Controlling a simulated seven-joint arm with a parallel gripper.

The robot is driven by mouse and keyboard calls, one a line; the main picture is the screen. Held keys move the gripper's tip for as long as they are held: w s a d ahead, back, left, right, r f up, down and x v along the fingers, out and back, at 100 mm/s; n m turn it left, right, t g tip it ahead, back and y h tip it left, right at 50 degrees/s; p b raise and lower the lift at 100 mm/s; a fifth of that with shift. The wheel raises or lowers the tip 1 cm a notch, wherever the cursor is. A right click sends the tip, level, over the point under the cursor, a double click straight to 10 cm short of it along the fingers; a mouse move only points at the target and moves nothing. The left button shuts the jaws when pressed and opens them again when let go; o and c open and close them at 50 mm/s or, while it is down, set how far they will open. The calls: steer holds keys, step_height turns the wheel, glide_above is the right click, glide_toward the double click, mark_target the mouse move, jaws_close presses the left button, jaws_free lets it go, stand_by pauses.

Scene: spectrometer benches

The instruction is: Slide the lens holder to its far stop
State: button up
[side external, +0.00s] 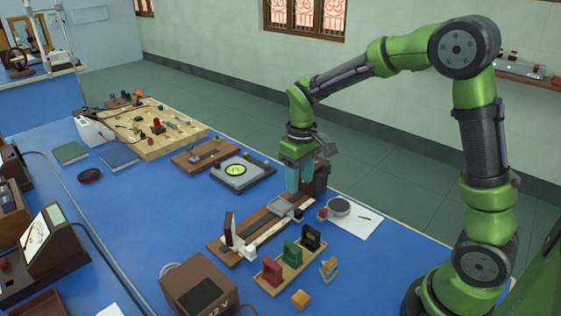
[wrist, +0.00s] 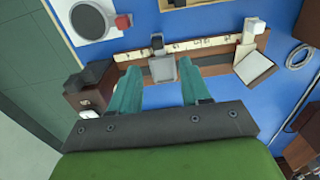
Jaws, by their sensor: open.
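The lens holder, a grey sliding carriage (side external: 286,207), sits on the dark rail of a wooden optical bench (side external: 262,233), between the dark brown block at one end and the white upright at the other. In the wrist view the lens holder (wrist: 163,68) lies just beyond and between my fingertips. My gripper (side external: 299,188) is above the bench, near the brown block, with teal fingers pointing down. The fingers are spread and empty in the wrist view (wrist: 160,80); I see no contact with the lens holder.
The dark brown block (wrist: 90,88) stands close to my left finger. The white upright (side external: 232,235) stands at the opposite end. A rack with red, green and black pieces (side external: 285,281) lies in front. A paper with a round dish (side external: 352,222) is on the right.

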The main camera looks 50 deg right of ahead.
step_height(320, 180, up, 7)
stand_by(0.3)
steer(key=s+a+r+m+t+y, duration=0.1)
steer(key=s+a+r+m+t, duration=0.1)
steer(key=s, duration=0.6)
steer(key=s+a+r+m+t+y, duration=0.1)
steer(key=s+a+r+m+t, duration=0.1)
steer(key=s+t, duration=0.3)
steer(key=s+a, duration=0.1)
steer(key=s, duration=0.2)
steer(key=shift+a+r, duration=0.15)
steer(key=shift+r, duration=0.15)
stand_by(0.8)
